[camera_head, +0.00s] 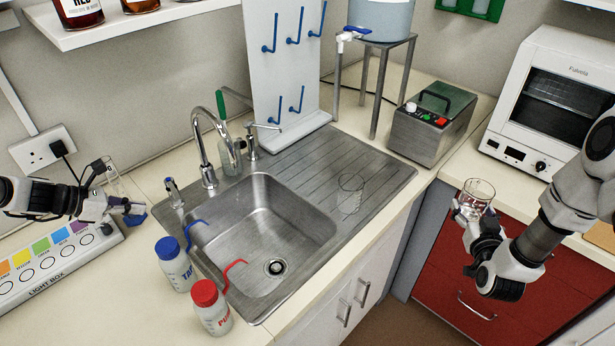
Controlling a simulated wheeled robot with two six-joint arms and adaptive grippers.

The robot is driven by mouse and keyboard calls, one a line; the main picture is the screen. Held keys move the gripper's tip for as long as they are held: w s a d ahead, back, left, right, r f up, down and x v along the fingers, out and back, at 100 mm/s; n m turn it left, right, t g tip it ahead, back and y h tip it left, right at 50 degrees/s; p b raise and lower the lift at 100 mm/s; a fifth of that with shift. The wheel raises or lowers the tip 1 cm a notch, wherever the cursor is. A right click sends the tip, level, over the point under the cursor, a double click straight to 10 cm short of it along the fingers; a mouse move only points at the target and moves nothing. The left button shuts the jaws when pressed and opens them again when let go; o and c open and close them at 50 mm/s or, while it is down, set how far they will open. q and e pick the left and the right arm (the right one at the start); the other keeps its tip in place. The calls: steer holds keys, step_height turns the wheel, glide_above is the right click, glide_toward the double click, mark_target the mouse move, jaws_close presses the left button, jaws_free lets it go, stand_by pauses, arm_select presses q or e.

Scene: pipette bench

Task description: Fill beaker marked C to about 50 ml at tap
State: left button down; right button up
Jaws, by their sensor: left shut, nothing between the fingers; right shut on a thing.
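A small clear glass beaker (480,188) is held upright in my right gripper (468,212), which is shut on it in front of the red cabinet, right of the sink. No letter can be read on it, and I see no clear liquid level. Another clear glass beaker (351,193) stands on the drainboard; its marking cannot be read either. The chrome sink tap (205,150) arches over the left back of the sink basin. My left gripper (128,206) is shut and empty at the far left, above the light box and away from both beakers.
The steel sink (262,222) has two wash bottles, blue-capped (178,268) and red-capped (211,308), at its left front. A container with a spigot (350,36) stands on a frame behind. A grey device (434,125) and white oven (550,105) stand right. The drainboard is mostly clear.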

mark_target(175, 192)
arm_select(q)
steer(key=x, duration=0.4)
arm_select(e)
steer(key=shift+f, duration=0.15)
steer(key=shift+r+p, duration=0.65)
steer(key=shift+r, duration=0.15)
arm_select(q)
steer(key=w+d, duration=0.1)
steer(key=w+d+r, duration=0.1)
steer(key=shift+w+d, duration=0.1)
steer(key=shift+d, duration=0.3)
